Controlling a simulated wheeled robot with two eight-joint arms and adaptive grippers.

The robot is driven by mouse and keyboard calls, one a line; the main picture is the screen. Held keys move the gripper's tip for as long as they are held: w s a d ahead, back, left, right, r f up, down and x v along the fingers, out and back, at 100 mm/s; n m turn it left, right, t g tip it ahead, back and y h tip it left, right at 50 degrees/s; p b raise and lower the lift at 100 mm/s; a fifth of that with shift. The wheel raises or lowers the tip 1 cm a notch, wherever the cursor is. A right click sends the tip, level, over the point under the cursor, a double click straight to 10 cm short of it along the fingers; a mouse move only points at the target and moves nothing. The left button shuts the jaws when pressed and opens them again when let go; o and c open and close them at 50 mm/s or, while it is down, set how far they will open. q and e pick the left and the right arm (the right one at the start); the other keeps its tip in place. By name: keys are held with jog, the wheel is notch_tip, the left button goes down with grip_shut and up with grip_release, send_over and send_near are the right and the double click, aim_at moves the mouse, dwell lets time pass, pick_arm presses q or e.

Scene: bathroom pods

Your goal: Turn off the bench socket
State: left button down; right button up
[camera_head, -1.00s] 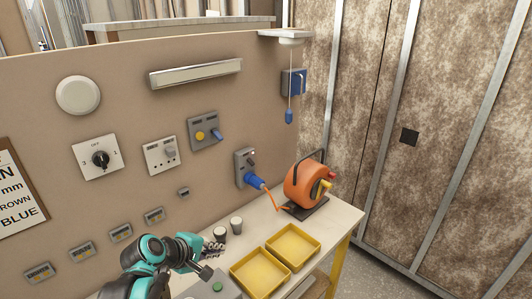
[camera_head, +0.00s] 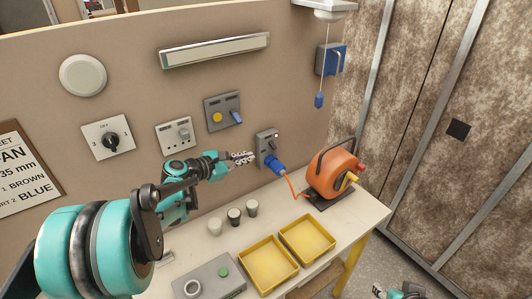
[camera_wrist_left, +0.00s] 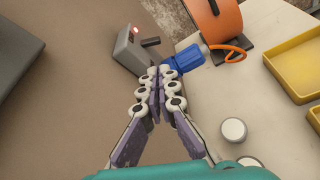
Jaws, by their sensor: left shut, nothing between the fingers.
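The bench socket (camera_head: 266,141) is a grey box on the beige wall above the bench, with a blue plug (camera_head: 275,165) in its lower end. In the left wrist view the socket (camera_wrist_left: 126,52) shows a black lever (camera_wrist_left: 150,42) sticking out and a small red light (camera_wrist_left: 135,30). My left gripper (camera_head: 251,157) is shut and empty, just left of the socket. In the wrist view its fingertips (camera_wrist_left: 160,70) are close to the socket's lower edge and the blue plug (camera_wrist_left: 188,58); I cannot tell whether they touch. Part of my right gripper (camera_head: 380,292) shows at the bottom edge.
An orange cable reel (camera_head: 334,175) stands right of the socket, its orange cable running to the plug. Two yellow trays (camera_head: 268,268), several cups (camera_head: 234,217) and a grey box with a green button (camera_head: 208,280) are on the bench. Other switches (camera_head: 222,112) are on the wall.

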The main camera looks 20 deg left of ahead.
aim_at(273, 145)
pick_arm(q)
jog(key=b+x, duration=0.2)
jog(key=x, duration=0.8)
jog(key=shift+s+d+r+n+g+h, duration=0.15)
jog(key=shift+n+g+h, duration=0.15)
jog(key=shift+n, duration=0.3)
dwell(0.3)
jog(key=shift+s+d+r+n+g+h+p, duration=0.15)
jog(key=shift+r+n+g+h+p, duration=0.25)
jog(key=shift+n, duration=0.4)
jog(key=shift+s+d+r+n+g+h+p, duration=0.1)
jog(key=shift+r+n+g+h+p, duration=0.3)
jog(key=shift+n, duration=0.4)
jog(key=shift+f, duration=0.15)
